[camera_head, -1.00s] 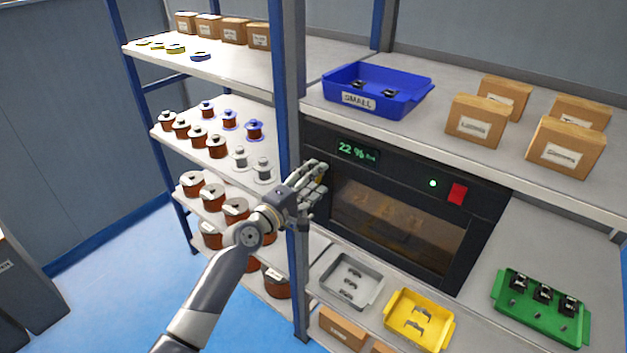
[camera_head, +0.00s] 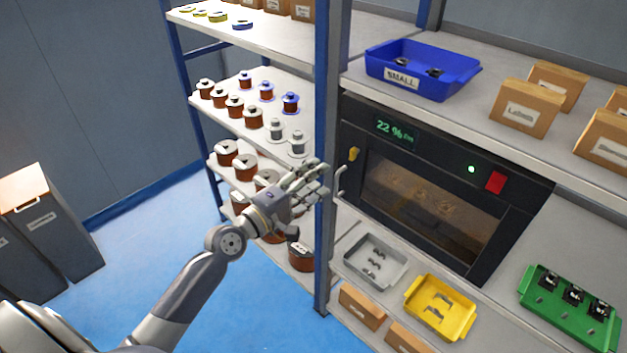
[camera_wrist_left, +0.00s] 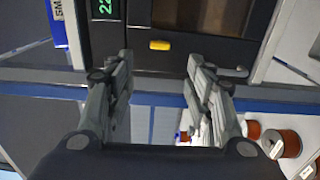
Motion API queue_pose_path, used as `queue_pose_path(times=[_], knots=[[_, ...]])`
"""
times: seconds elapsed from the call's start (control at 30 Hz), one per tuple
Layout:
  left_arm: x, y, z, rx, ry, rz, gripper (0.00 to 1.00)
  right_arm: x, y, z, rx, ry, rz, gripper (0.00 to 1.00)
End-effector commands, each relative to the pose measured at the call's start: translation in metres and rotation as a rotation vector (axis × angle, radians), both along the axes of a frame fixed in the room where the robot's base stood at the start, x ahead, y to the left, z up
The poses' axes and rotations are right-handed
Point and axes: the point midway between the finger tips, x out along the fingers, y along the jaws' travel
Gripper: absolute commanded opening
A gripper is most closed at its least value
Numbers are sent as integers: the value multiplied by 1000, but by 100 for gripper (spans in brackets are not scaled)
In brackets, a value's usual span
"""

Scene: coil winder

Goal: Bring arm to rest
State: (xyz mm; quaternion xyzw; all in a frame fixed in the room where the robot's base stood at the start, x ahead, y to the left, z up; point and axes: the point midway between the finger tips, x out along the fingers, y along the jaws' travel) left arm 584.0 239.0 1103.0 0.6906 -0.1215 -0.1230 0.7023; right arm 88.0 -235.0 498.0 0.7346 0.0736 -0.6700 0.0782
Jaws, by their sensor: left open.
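My left arm comes in from the lower left of the head view. Its gripper (camera_head: 308,184) is open and empty, in front of the blue shelf post (camera_head: 327,150) and left of the black cabinet (camera_head: 440,190). In the left wrist view the two fingers (camera_wrist_left: 160,85) are spread apart with nothing between them. Beyond them are the cabinet front and its yellow knob (camera_wrist_left: 160,45). The knob also shows in the head view (camera_head: 354,154). My right gripper is not in view.
Spools (camera_head: 253,117) fill the shelves behind and left of the gripper. A blue bin (camera_head: 460,88) sits above the cabinet. Grey (camera_head: 352,262), yellow (camera_head: 411,300) and green (camera_head: 540,309) trays lie on the lower shelf. Dark bins (camera_head: 75,240) stand at left; blue floor between is clear.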

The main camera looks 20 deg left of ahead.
Motion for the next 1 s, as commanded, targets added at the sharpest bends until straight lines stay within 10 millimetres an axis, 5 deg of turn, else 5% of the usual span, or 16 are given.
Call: queue_pose_path(times=[0.47, 0.57, 0.67, 0.87, 1.0], knots=[[-1, 0, -1, 1, 1, 0, 48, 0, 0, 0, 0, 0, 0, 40], [0, 2, -14, 21, 16, 9, 48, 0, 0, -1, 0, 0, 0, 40], [1, 9, -54, 86, 63, 33, 48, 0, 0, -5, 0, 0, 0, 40], [-17, 26, -196, 349, 238, 65, 48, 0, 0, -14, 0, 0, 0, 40], [-52, 32, -298, 560, 367, 33, 48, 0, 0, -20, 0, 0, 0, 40]])
